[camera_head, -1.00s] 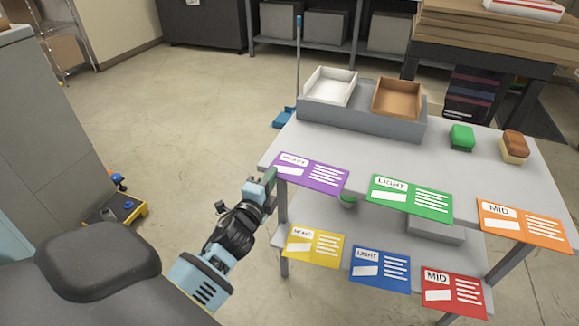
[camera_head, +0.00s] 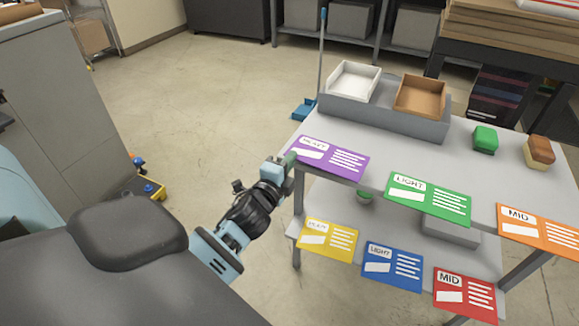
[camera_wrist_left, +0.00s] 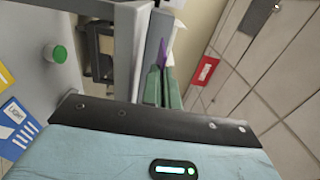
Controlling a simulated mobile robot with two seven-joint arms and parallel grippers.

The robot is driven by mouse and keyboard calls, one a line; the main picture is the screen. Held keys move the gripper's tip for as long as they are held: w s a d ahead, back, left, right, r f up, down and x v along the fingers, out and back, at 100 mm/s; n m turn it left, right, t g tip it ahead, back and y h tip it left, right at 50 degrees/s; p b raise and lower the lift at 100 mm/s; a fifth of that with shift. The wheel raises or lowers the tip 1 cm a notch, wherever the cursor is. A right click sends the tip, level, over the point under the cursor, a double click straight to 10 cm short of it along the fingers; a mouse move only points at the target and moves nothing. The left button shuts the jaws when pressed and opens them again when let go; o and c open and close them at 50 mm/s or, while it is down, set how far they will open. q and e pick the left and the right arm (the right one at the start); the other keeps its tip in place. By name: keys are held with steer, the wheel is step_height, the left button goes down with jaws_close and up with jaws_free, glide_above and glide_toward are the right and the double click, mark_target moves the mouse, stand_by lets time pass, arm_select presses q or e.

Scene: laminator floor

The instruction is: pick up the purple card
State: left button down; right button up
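The purple card (camera_head: 331,158) is at the front left corner of the upper shelf, its white label and text lines facing up. My left gripper (camera_head: 290,160) is at the card's left end. In the left wrist view the two green fingers (camera_wrist_left: 164,90) stand close together, with the purple card (camera_wrist_left: 161,54) seen nearly edge-on between them. They look shut on it. In the head view the shelf's front edge shows just below the card. The exact contact is partly hidden by the fingers. My right gripper is not in view.
A green card (camera_head: 428,200) and an orange card (camera_head: 543,232) line the upper shelf's front. Yellow (camera_head: 328,240), blue (camera_head: 392,267) and red (camera_head: 465,294) cards line the lower shelf. A white tray (camera_head: 353,82) and a brown tray (camera_head: 420,97) stand behind. Open floor lies left of the shelves.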

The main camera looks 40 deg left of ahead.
arm_select(q)
steer(key=d+r+b+v, duration=0.1)
steer(key=v, duration=1.5)
steer(key=shift+r, duration=0.3)
steer(key=shift+w, duration=0.15)
steer(key=w+d+r+m+h, duration=0.1)
steer(key=w+d+r+h, duration=0.1)
steer(key=d, duration=0.3)
steer(key=w+d+r+m+h, duration=0.1)
steer(key=w+d+r+h, duration=0.1)
steer(key=d, duration=0.4)
steer(key=shift+w+r+m, duration=0.3)
steer(key=shift+r, duration=0.2)
steer(key=shift+d, duration=0.2)
